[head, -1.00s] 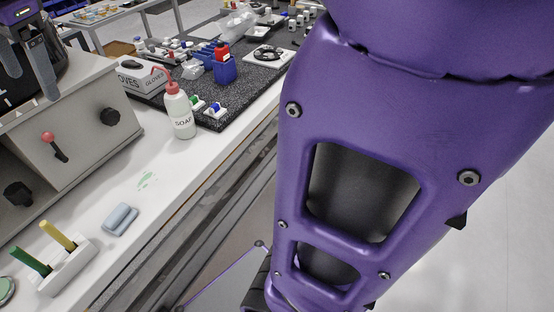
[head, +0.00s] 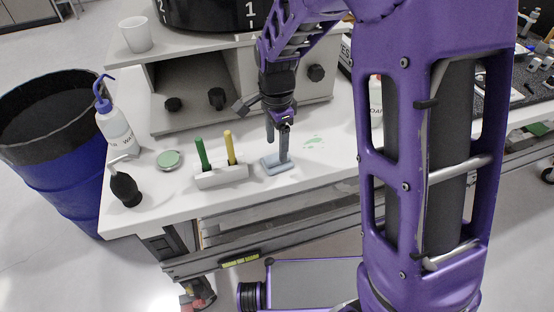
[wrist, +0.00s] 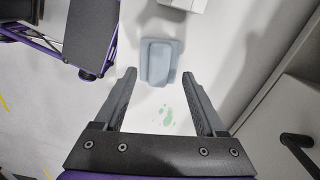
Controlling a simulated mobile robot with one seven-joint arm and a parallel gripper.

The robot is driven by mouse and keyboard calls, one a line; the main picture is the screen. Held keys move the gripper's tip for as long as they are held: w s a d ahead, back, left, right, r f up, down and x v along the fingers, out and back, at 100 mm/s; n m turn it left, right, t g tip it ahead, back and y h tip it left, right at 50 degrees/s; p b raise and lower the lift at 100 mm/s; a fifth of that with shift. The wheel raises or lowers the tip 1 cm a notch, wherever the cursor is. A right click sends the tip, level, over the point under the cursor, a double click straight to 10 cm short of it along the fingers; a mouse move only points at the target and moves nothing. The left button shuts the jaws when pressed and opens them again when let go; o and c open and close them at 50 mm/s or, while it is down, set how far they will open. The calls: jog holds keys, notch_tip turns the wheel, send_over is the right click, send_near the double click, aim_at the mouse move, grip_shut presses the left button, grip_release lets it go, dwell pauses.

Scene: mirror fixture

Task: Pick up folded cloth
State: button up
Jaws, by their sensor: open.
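The folded cloth (head: 270,167) is a small grey-blue pad lying flat on the white bench top, just right of the white holder. My gripper (head: 278,149) points down at the cloth, and in the head view one finger overlaps it. In the wrist view my gripper (wrist: 159,76) is open and empty, with its fingertips spread on either side of the cloth's near end. The cloth (wrist: 159,60) there lies mostly beyond the fingertips. I cannot tell whether a finger touches it.
A white holder (head: 222,180) with green and yellow handles stands left of the cloth. A grey machine (head: 190,90) with knobs stands behind. A wash bottle (head: 115,128), a dark pump bottle (head: 125,188) and a green-topped round dish (head: 170,160) are further left. Green smears mark the bench at right.

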aim_at(277, 156)
notch_tip(277, 156, down, 3)
jog(key=shift+f, duration=0.2)
grip_shut()
dwell(0.3)
